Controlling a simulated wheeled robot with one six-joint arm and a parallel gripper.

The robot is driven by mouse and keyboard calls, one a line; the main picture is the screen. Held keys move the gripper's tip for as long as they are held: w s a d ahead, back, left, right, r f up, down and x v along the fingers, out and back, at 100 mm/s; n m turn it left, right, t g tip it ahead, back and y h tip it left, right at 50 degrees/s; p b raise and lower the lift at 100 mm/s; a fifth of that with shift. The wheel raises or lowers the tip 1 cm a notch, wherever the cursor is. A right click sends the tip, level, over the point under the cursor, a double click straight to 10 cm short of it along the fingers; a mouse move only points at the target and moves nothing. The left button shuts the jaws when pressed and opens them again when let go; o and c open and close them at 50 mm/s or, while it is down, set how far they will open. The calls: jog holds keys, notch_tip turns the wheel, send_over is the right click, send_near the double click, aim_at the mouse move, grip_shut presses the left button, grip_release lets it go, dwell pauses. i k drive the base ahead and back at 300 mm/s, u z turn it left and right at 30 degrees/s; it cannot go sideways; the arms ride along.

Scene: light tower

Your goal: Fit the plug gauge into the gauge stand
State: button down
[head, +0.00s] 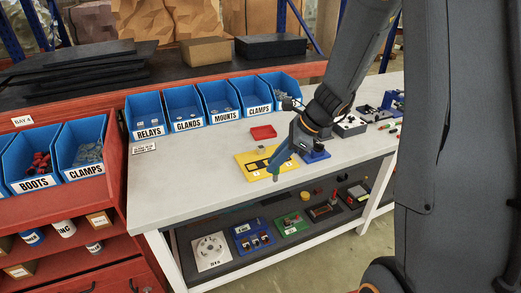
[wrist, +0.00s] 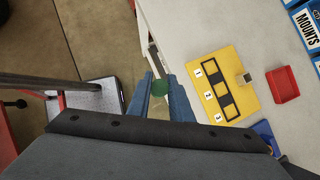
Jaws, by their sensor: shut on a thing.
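My gripper (head: 275,174) is in front of the yellow board near the table's front edge. Most of the piece is hidden between the fingers. A yellow board (wrist: 232,62) with black-framed slots marked 1, 2 and 3 lies on the table to the right of the fingers; a small grey metal block (wrist: 245,78) sits on it. A blue block (head: 315,156) stands beside the board. I cannot tell which of these is the gauge stand.
A red tray (head: 263,132) lies behind the board. Blue labelled bins (head: 184,108) line the table's back. A black-and-grey device (head: 350,126) stands at the right. The lower shelf holds several fixtures (head: 252,238).

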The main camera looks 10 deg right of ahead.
aim_at(262, 152)
jog(key=i, duration=0.9)
